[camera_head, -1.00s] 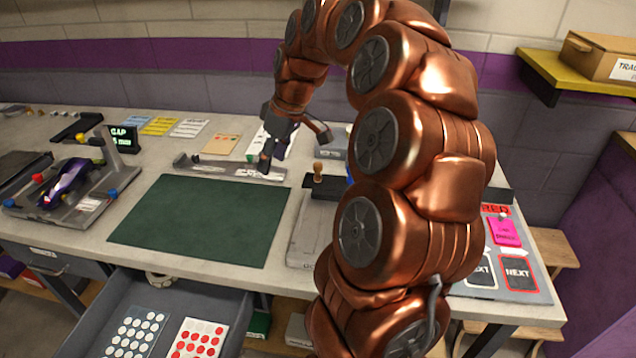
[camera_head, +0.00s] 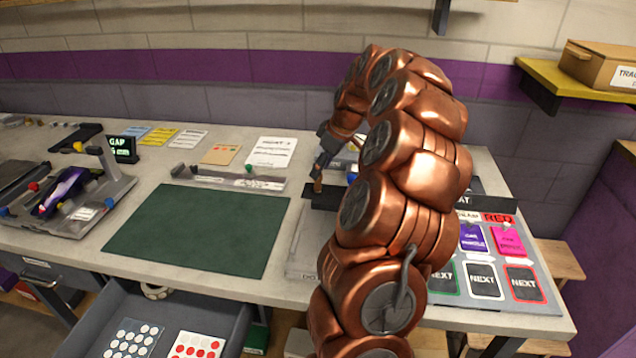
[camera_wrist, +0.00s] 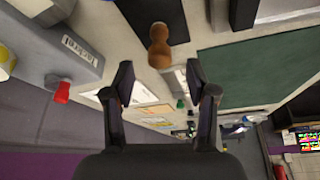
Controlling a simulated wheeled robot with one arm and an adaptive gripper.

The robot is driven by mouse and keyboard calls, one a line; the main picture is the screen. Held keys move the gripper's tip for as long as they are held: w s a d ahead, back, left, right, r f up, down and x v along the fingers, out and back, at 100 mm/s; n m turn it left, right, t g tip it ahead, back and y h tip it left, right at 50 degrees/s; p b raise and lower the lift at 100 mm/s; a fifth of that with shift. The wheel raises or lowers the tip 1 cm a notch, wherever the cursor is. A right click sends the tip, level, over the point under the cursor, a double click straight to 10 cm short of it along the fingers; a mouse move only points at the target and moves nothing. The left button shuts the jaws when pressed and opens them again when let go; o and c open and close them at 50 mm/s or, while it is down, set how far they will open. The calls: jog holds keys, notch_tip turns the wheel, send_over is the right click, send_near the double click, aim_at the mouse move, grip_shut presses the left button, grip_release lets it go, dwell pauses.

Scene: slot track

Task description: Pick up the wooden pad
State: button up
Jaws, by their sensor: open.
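The wooden pad shows as a turned wooden knob (camera_head: 317,187) on a dark flat block (camera_head: 322,199), on the bench right of the green mat. In the wrist view the knob (camera_wrist: 160,46) stands up from the dark block (camera_wrist: 152,16), just beyond and between my fingertips. My gripper (camera_head: 322,166) is above and close to the knob in the head view, and my arm hides part of that area. In the wrist view my gripper (camera_wrist: 158,78) has its two fingers spread, with nothing between them.
The green mat (camera_head: 200,228) lies left of the pad. A metal rail (camera_head: 230,180) and papers (camera_head: 270,152) lie behind it. A grey labelled box (camera_wrist: 70,50) with a red knob (camera_wrist: 62,92) stands near my gripper. An open drawer (camera_head: 190,312) is below the bench.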

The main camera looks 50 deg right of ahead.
aim_at(318, 182)
jog(key=shift+p+x, duration=0.4)
jog(key=shift+x, duration=1.5)
grip_shut()
